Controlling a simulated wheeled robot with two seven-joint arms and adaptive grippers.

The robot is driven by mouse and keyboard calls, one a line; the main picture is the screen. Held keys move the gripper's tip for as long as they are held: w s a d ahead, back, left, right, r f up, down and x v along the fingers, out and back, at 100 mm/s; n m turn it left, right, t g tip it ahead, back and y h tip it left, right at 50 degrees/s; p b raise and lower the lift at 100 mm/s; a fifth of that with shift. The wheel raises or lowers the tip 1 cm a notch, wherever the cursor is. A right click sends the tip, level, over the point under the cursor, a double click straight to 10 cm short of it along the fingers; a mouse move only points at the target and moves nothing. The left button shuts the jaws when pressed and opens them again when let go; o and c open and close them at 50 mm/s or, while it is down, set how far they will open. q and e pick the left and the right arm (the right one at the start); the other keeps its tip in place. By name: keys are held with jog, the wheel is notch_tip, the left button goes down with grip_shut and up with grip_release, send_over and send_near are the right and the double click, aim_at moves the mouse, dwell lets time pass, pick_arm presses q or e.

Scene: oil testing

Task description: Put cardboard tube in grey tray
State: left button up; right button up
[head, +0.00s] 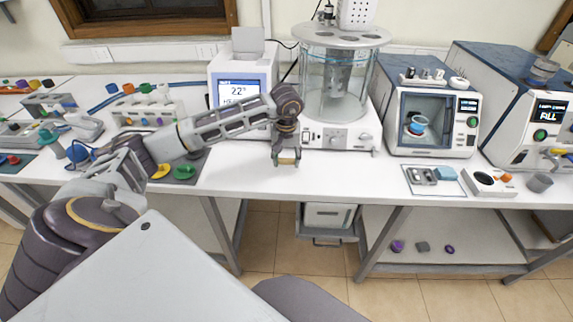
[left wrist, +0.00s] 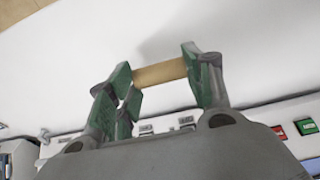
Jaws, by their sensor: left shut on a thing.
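My left gripper (head: 286,161) is shut on the cardboard tube (head: 287,157), a small tan piece held crosswise between its fingers. In the left wrist view the tube (left wrist: 160,73) spans the gap between the green finger pads of the left gripper (left wrist: 158,78). In the head view the gripper points down in front of the glass cylinder machine, by the table's front part. A light grey tray-like box (head: 329,214) stands below the table; I cannot tell for certain that it is the grey tray. My right gripper is not in view.
The white table (head: 330,181) is clear around the left gripper. Behind stand the glass cylinder machine (head: 337,135) and a screen device (head: 242,92). Right are a blue-grey cabinet (head: 430,145) and a flat mat (head: 412,178) with small parts. Coloured caps lie left.

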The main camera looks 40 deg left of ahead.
aim_at(286, 160)
pick_arm(q)
jog(key=shift+f, duration=1.8)
jog(key=o, duration=0.7)
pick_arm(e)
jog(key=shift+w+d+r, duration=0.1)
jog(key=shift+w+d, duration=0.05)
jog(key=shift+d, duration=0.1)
